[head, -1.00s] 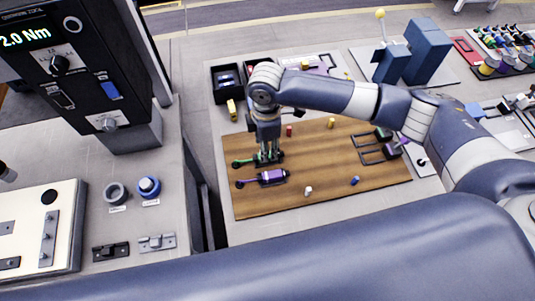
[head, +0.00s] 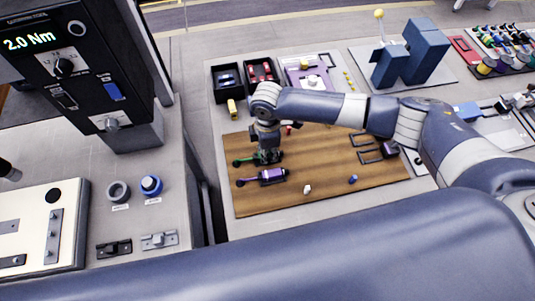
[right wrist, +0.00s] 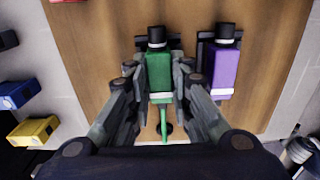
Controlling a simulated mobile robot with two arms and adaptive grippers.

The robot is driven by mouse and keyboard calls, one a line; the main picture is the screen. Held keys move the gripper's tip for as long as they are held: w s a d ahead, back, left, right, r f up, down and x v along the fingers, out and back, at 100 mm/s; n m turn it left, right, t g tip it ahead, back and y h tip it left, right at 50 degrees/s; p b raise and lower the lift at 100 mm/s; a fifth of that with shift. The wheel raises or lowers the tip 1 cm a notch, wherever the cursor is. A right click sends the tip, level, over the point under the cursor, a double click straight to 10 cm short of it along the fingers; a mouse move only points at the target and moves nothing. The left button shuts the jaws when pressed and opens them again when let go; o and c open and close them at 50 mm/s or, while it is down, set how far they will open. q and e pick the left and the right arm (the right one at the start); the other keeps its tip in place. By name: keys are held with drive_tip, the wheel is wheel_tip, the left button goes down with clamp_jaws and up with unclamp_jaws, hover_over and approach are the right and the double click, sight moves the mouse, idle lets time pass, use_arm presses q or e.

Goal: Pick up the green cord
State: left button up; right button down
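The green cord item (head: 243,162) lies on the brown wooden mat, its thin end and dark round tip showing left of my right gripper. In the right wrist view its green body (right wrist: 158,75) has a dark cap and a pale band, with a thin green stem below. My right gripper (head: 266,156) points down over it. In the right wrist view the fingers (right wrist: 160,92) stand on both sides of the green body, very close; contact cannot be made out. A purple tool (head: 270,176) lies parallel just beside it. My left gripper is not in view.
The wooden mat (head: 330,186) also holds a white piece (head: 307,189), a blue piece (head: 353,179) and a dark rack (head: 368,156) at right. Black bins (head: 227,78) stand behind. A torque tester (head: 100,70) stands at left. The mat's front is largely clear.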

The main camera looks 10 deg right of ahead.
idle(0.3)
drive_tip(key=shift+r, duration=0.55)
wheel_tip(320, 180, up, 2)
drive_tip(key=shift+w+r+b, duration=0.1)
drive_tip(key=shift+r+b, duration=0.15)
drive_tip(key=shift+b, duration=0.55)
drive_tip(key=s+a, duration=0.1)
drive_tip(key=s, duration=0.4)
drive_tip(key=s+a+r+b, duration=0.1)
drive_tip(key=s, duration=0.4)
drive_tip(key=s+a+b, duration=0.1)
drive_tip(key=s, duration=0.4)
drive_tip(key=shift+s+r, duration=0.15)
drive_tip(key=shift+s, duration=0.05)
drive_tip(key=shift+s+r+p, duration=0.25)
drive_tip(key=shift+r+p, duration=0.05)
drive_tip(key=shift+r, duration=0.25)
wheel_tip(320, 180, up, 5)
drive_tip(key=p, duration=0.5)
drive_tip(key=shift+f+p, duration=0.2)
drive_tip(key=shift+p, duration=0.1)
